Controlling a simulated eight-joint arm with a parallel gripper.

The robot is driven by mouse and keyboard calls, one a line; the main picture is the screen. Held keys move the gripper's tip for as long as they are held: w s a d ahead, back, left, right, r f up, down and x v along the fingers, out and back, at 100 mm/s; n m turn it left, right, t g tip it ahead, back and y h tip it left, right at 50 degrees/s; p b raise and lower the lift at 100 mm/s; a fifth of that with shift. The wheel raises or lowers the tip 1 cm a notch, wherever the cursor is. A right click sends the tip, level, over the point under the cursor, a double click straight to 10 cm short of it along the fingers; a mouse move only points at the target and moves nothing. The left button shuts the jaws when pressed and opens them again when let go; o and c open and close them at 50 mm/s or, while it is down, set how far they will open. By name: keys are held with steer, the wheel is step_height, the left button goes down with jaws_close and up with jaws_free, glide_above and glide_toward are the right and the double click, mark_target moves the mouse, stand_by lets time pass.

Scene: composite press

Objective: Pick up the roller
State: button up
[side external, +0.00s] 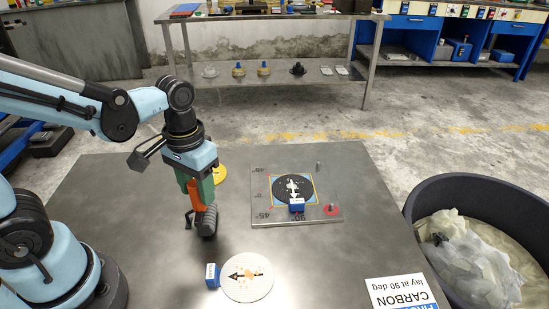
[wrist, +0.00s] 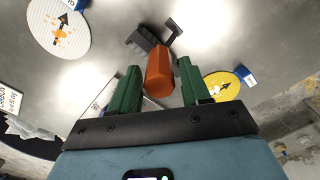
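The roller, with an orange handle (side external: 194,193) and a dark ribbed drum (side external: 207,222), stands with its handle up on the grey table. In the wrist view the orange handle (wrist: 160,72) points toward the camera, with the dark drum (wrist: 145,40) beyond it. My gripper (side external: 190,180) is right above the roller, pointing down. In the wrist view my gripper (wrist: 159,64) has its two green fingers on either side of the handle, with a narrow gap showing on each side. It looks open around the handle. The handle's near end is partly hidden by my gripper.
A square plate (side external: 258,213) with a black disc and a blue block (side external: 297,205) lies to the right. A white disc (side external: 247,287) with a blue block (side external: 212,275) lies in front. A yellow disc (side external: 219,174) is behind my gripper. A dark bin (side external: 420,195) stands at the right.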

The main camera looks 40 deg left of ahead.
jaws_close()
steer(key=shift+r, duration=0.15)
steer(key=shift+r, duration=0.85)
step_height(320, 180, up, 2)
steer(key=shift+r, duration=0.15)
steer(key=s+d+r, duration=0.6)
steer(key=d, duration=0.3)
steer(key=shift+s+d+r, duration=0.3)
steer(key=shift+s+r, duration=0.05)
